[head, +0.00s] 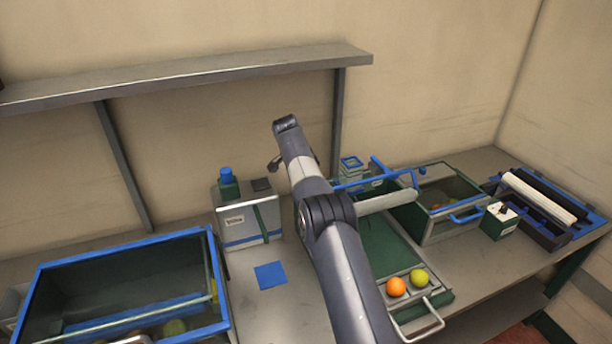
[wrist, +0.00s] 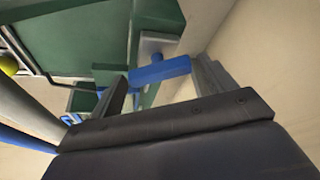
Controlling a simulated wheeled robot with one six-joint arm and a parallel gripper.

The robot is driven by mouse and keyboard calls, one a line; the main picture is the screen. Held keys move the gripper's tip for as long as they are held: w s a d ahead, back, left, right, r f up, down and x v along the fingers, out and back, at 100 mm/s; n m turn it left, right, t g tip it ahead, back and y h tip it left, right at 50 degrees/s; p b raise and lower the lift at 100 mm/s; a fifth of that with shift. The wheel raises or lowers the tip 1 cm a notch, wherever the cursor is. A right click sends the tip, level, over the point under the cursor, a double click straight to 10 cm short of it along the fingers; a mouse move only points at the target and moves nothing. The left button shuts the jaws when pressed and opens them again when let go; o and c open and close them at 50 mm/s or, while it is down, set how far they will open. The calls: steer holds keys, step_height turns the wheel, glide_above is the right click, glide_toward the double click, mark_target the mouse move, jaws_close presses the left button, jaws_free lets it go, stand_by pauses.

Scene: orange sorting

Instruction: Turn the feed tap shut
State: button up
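The feed tap appears to be the blue bar-shaped handle (wrist: 160,72) on a pale plate beside a green post in the wrist view. In the head view it is probably the slanted blue bar (head: 380,168) behind the roller, though this is hard to tell. My gripper (wrist: 160,92) has its two dark fingers apart, with nothing held. The handle shows in the gap between them; I cannot tell whether they touch it. In the head view my gripper (head: 273,164) is small, mostly hidden behind my arm.
A green tray (head: 385,240) holds an orange (head: 396,286) and a yellow-green fruit (head: 419,278). A pale roller (head: 385,201) crosses above it. A blue-rimmed bin (head: 130,250) stands left, near a box (head: 248,226) with a blue-capped bottle. A shelf (head: 200,72) runs above.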

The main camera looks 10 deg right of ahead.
steer(key=shift+o, duration=0.8)
steer(key=v, duration=1)
steer(key=shift+r, duration=0.35)
steer(key=shift+s+a, duration=0.1)
